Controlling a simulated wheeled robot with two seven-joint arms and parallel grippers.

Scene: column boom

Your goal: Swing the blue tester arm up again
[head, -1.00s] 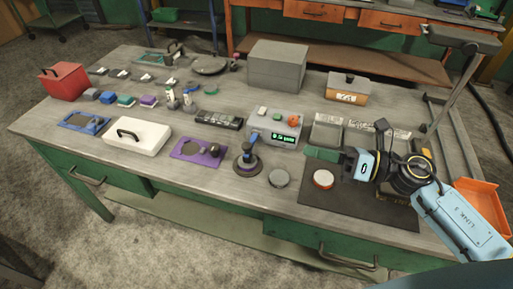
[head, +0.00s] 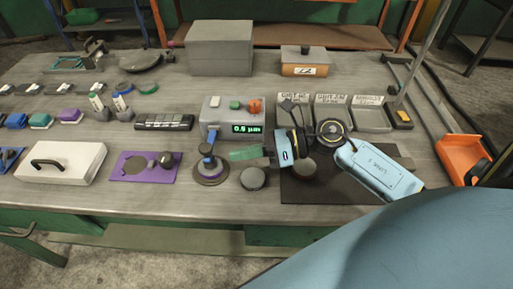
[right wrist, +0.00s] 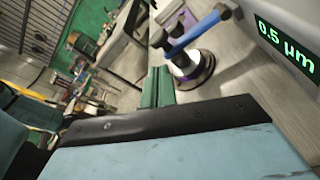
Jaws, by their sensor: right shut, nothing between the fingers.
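The fingers also show side by side in the right wrist view (right wrist: 158,84). My left gripper is not in view.
A grey gauge box (head: 222,108) with a green display reading 0.5 µm stands behind the tester. A grey puck (head: 253,179) lies below my fingers in the picture. A purple plate (head: 135,169) lies to the left. A dark mat (head: 345,193) lies to the right.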

